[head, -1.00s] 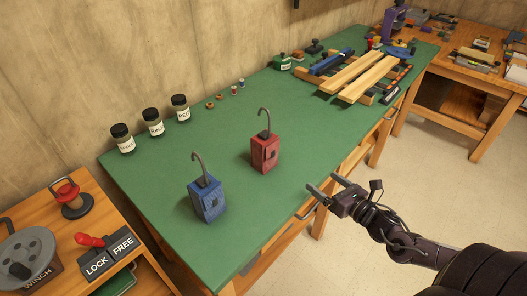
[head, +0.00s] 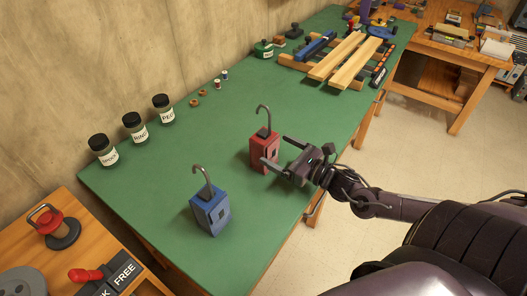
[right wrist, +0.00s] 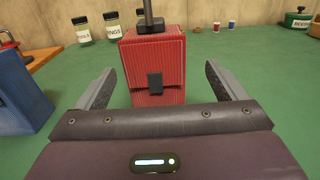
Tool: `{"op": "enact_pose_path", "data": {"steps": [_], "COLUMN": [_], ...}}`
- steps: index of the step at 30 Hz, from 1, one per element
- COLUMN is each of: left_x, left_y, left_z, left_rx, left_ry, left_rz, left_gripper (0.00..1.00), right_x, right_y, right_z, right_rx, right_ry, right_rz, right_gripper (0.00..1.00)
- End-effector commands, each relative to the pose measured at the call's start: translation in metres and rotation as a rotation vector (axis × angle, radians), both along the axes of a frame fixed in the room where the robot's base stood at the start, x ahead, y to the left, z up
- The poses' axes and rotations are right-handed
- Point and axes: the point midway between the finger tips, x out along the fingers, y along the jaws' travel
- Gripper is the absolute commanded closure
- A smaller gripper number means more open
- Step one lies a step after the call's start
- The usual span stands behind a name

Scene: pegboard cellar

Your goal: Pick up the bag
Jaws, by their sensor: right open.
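A red, ribbed, box-shaped bag (head: 262,148) with a dark latch and a tall hooked stem stands upright on the green bench top. A similar blue one (head: 210,212) stands nearer and to its left. My right gripper (head: 277,152) is open at the red one, from its right side. In the right wrist view the red bag (right wrist: 153,65) stands centred ahead, between the lines of the two spread fingers, with green showing on both sides. I cannot tell how deep it sits between them. The blue one (right wrist: 18,92) is at the left edge. My left gripper is not in view.
Labelled jars (head: 133,127) and small spools line the wall side of the green bench (head: 165,190). Planks in a clamp rack (head: 340,58) lie at the far end. A wooden stand with a red lever (head: 88,274) is at lower left. Bench top around the red bag is clear.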

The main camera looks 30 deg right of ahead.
Motion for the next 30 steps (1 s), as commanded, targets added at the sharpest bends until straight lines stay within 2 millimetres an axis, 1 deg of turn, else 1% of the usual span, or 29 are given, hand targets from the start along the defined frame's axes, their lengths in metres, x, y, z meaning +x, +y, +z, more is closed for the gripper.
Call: {"op": "enact_pose_path", "data": {"steps": [2,5,8,12,16,22,23,30], "left_x": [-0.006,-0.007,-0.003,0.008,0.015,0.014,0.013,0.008], "left_y": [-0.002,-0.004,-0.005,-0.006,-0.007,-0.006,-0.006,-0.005], "left_z": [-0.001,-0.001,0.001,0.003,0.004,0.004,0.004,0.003], "left_rx": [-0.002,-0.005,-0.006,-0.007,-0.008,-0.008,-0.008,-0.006], "left_ry": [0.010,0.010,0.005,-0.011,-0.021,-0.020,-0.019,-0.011], "left_rz": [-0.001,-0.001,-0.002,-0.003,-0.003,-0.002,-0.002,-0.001], "left_gripper": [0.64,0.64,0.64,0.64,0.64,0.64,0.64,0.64], "right_x": [0.005,0.016,0.027,0.041,0.046,0.046,0.046,0.046], "right_y": [0.002,0.009,0.015,0.020,0.023,0.023,0.023,0.023], "right_z": [0.000,-0.001,-0.004,-0.005,-0.006,-0.006,-0.006,-0.006], "right_rx": [0.002,0.004,0.004,0.002,0.001,0.001,0.001,0.001], "right_ry": [-0.003,-0.006,-0.005,-0.003,0.000,0.000,0.000,0.000], "right_rz": [-0.002,-0.001,-0.002,-0.002,0.000,0.001,0.001,0.000], "right_gripper": [0.09,0.09,0.09,0.09,0.09,0.09,0.10,0.42]}}
